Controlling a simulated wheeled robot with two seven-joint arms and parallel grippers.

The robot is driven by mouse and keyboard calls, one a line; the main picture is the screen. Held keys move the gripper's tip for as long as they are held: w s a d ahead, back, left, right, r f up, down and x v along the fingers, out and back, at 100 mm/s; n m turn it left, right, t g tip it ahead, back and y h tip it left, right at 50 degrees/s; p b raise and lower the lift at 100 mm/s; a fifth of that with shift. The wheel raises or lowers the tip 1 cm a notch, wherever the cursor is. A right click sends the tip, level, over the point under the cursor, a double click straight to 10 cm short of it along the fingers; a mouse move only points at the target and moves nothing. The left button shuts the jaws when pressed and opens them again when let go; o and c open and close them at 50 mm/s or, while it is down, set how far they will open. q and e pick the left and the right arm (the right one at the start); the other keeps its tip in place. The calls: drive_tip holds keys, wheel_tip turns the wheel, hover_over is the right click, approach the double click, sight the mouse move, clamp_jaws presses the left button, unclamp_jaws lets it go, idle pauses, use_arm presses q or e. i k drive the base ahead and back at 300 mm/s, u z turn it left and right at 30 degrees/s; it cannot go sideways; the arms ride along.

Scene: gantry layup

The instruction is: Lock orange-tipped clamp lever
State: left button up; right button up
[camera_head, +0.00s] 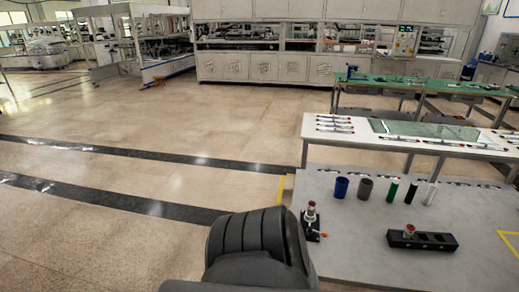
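A small dark clamp (308,229) stands near the left edge of the grey table on the right. A red-topped metal part stands upright in or on it. A small orange tip (323,235) sticks out low on the clamp's right side, the end of its lever; the lever itself is too small to make out, so I cannot tell its position. A black part of my own body fills the bottom middle, just left of the clamp and apparently nearer the camera. Neither of my grippers is in view.
A black block with slots (430,241) holds another red-topped part on the grey table (370,268). Blue (341,187), grey (365,189), green and white cylinders stand behind it. A white table (330,147) stands farther back. Open floor lies to the left.

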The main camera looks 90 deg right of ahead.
sight(324, 235)
drive_tip(key=i, duration=0.65)
drive_tip(key=z, duration=1.9)
